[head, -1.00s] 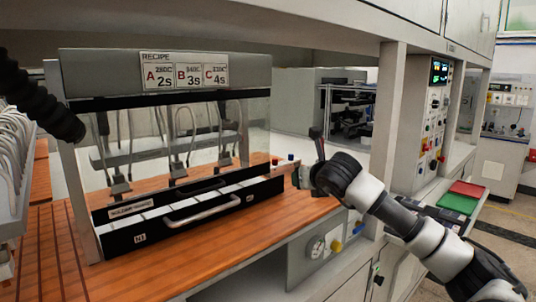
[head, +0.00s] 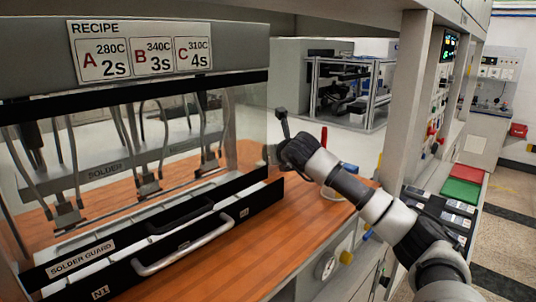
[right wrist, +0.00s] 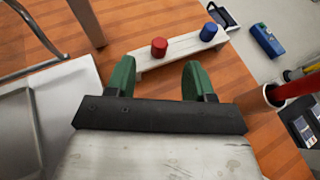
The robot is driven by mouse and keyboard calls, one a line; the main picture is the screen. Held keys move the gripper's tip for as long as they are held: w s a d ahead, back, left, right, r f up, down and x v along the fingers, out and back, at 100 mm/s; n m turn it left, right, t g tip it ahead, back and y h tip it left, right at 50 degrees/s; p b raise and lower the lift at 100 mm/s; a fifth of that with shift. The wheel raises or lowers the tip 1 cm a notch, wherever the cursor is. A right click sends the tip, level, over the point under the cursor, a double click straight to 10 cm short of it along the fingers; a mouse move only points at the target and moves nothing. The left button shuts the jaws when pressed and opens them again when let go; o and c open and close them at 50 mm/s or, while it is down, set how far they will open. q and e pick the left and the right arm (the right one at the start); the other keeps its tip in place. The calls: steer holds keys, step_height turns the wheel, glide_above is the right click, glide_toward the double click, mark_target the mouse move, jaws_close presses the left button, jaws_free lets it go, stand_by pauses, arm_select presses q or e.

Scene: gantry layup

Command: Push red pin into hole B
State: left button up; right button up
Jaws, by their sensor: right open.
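The red pin (right wrist: 159,47) stands upright on a narrow pale block (right wrist: 182,50) in the right wrist view. A blue pin (right wrist: 209,32) stands near the block's far right end. My right gripper (right wrist: 157,68) is open, its two green fingers apart near the block's close edge; the red pin shows beyond the gap between them, and nothing is held. No hole label B is readable on the block. In the head view my right arm reaches beside the solder machine and hides the pins and block. My left gripper is not in view.
The solder machine with its guard handle (head: 184,245) and recipe sign (head: 140,50) fills the left of the head view. A red rod (right wrist: 292,88) stands in a pale cup right of my gripper. A blue object (right wrist: 266,41) lies farther off. Wooden bench top shows around the block.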

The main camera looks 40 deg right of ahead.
steer(key=w+p, duration=0.1)
steer(key=w+d+p, duration=0.1)
steer(key=shift+w+f+p, duration=0.2)
steer(key=shift+w+p, duration=0.1)
steer(key=shift+p+x, duration=0.35)
steer(key=shift+x, duration=0.65)
steer(key=shift+w+f, duration=0.15)
steer(key=shift+f, duration=0.15)
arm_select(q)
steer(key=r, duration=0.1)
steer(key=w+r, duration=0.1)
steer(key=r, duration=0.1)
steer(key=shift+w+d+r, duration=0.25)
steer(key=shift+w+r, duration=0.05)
arm_select(e)
steer(key=shift+d+f, duration=0.1)
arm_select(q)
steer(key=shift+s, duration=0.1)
arm_select(e)
jaws_close()
